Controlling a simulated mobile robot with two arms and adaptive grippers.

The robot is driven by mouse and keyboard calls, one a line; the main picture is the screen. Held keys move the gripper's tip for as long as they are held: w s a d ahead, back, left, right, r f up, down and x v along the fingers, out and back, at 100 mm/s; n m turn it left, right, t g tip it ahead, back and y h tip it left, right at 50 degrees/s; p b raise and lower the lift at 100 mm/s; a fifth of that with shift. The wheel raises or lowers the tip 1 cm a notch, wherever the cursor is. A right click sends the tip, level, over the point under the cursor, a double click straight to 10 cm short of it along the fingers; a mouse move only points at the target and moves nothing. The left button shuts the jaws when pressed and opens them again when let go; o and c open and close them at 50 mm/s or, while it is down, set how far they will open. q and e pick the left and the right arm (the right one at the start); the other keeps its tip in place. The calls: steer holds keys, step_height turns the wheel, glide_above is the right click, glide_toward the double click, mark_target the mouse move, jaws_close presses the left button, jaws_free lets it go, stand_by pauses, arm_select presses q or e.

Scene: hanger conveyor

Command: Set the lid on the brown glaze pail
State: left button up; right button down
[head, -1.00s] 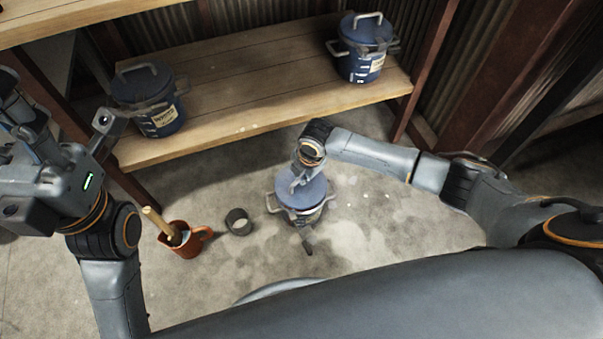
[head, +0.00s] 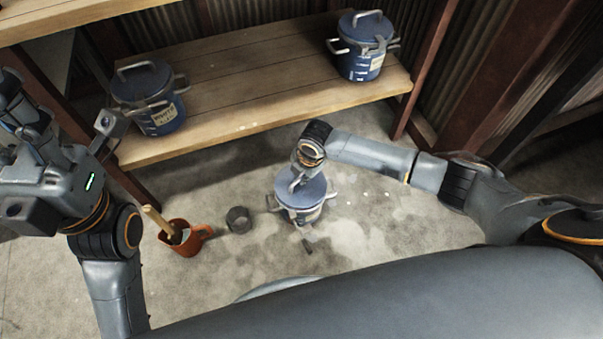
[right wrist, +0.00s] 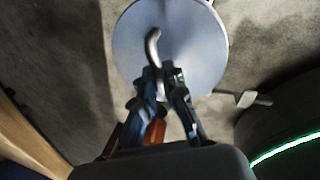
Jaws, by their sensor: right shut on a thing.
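A pail (head: 310,216) with side handles stands on the floor at centre in the head view; its glaze colour cannot be read. A round blue lid (head: 312,191) is over its top, roughly centred; I cannot tell whether it touches the rim all round. My right gripper (head: 297,181) is shut on the lid's handle. In the right wrist view, the gripper's fingers (right wrist: 162,82) close on the bent handle above the blue disc of the lid (right wrist: 195,35), which hides most of the pail.
Two lidded blue pails (head: 159,121) (head: 361,65) stand on a wooden shelf (head: 255,95) behind. An orange jug (head: 183,240) with a wooden-handled tool and a dark ring-shaped object (head: 238,220) are on the floor left of the pail. The floor to the right is clear.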

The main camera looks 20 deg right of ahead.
steer(key=shift+f, duration=0.5)
stand_by(0.7)
stand_by(0.6)
steer(key=c, duration=1.8)
jaws_free()
steer(key=shift+f, duration=0.1)
steer(key=shift+o, duration=0.6)
steer(key=o, duration=0.6)
